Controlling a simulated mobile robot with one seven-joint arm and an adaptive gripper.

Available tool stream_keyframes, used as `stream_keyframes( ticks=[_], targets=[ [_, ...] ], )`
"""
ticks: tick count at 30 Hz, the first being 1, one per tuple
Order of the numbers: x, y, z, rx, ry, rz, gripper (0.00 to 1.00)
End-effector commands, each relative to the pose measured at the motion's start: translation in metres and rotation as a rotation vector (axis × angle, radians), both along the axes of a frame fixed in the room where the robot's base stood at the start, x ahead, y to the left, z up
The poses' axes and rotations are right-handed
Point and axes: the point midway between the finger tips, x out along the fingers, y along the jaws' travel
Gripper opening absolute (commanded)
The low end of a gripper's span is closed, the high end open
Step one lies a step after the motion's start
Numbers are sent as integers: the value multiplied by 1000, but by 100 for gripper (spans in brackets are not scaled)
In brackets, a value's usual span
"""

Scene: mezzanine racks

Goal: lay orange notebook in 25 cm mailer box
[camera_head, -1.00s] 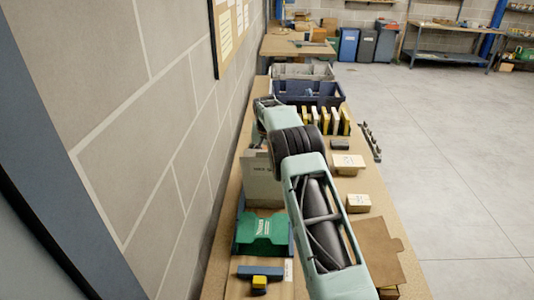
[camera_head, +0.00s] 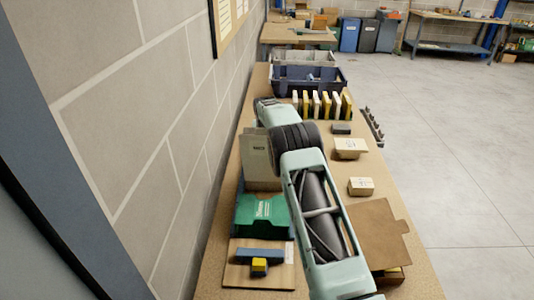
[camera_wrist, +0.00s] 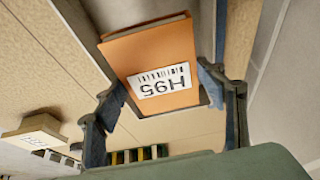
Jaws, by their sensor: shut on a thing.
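The orange notebook (camera_wrist: 150,55), with a white label reading H95, lies between the two fingers of my gripper (camera_wrist: 168,105) in the wrist view. My gripper is shut on it. In the head view my own arm hides the gripper and the notebook. A brown cardboard box with an open flap (camera_head: 378,232) stands at the right front of the bench, partly behind my arm; it looks like the mailer box, but I cannot read its size.
A green box (camera_head: 262,212), a blue-and-yellow item on a board (camera_head: 260,257) and an upright beige panel (camera_head: 258,158) stand left of my arm. Small labelled cartons (camera_head: 350,148) lie to the right. Upright yellow and white items (camera_head: 320,103) and bins (camera_head: 305,78) stand farther back.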

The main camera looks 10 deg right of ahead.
Motion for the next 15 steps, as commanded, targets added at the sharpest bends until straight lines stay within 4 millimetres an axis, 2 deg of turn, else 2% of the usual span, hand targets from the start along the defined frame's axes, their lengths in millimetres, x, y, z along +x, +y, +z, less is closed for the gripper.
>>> stream_keyframes(
  ticks=[7,8,12,15],
  targets=[
    [0,0,1,0,-1,0,37],
    [0,0,1,0,-1,0,68],
    [0,0,0,0,-1,0,83],
    [0,0,0,0,-1,0,85]
  ],
)
